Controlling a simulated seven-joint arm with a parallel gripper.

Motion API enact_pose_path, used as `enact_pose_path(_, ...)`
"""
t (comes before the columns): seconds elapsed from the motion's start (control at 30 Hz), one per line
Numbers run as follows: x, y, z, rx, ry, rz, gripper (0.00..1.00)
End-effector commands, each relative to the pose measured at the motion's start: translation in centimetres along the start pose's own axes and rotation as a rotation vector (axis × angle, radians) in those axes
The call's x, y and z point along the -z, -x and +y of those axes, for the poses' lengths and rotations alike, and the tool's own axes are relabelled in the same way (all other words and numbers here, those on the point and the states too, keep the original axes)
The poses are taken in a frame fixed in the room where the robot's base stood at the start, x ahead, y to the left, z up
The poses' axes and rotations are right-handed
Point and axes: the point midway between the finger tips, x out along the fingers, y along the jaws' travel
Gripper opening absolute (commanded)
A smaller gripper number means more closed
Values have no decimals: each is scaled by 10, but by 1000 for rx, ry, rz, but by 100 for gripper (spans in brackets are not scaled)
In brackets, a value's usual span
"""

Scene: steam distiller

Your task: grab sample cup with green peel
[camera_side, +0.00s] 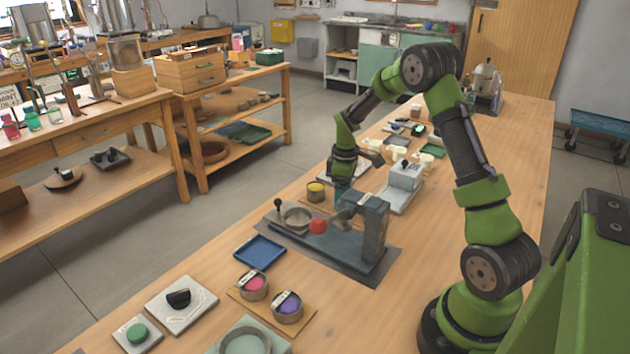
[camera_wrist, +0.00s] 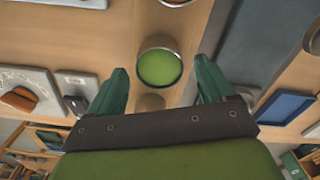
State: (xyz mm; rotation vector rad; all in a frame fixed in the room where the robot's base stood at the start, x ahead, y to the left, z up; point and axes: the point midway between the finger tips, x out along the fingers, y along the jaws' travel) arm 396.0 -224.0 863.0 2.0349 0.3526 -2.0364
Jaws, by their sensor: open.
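A round cup with a grey rim and bright green contents, the sample cup with green peel (camera_wrist: 160,68), stands upright in the middle of the wrist view. My gripper (camera_wrist: 161,66) is open, with one green finger on each side of the cup in the picture. The fingers look apart from it, and I cannot tell the height gap. In the side view my gripper (camera_side: 342,178) points down over the table, just behind the grey device. The green-filled cup is not visible there; it may be hidden behind the gripper.
A cup with yellow contents (camera_side: 316,189) stands left of my gripper. The grey device (camera_side: 372,228) with a red knob is close in front. A blue tray (camera_side: 260,252) and cups with pink (camera_side: 254,285) and purple (camera_side: 288,306) contents stand nearer. White cups (camera_side: 398,153) are behind.

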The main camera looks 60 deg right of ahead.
Motion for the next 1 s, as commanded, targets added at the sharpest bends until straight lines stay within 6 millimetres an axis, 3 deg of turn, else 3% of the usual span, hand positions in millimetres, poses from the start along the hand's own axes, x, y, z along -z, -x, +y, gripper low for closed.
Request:
enact_pose_path(0.27,0,-2,0,-1,0,1,80)
enact_pose_path(0.67,0,-2,0,-1,0,1,20)
enact_pose_path(0.87,0,-1,0,-2,0,1,20)
enact_pose_path(1.0,1,11,1,-4,0,4,20)
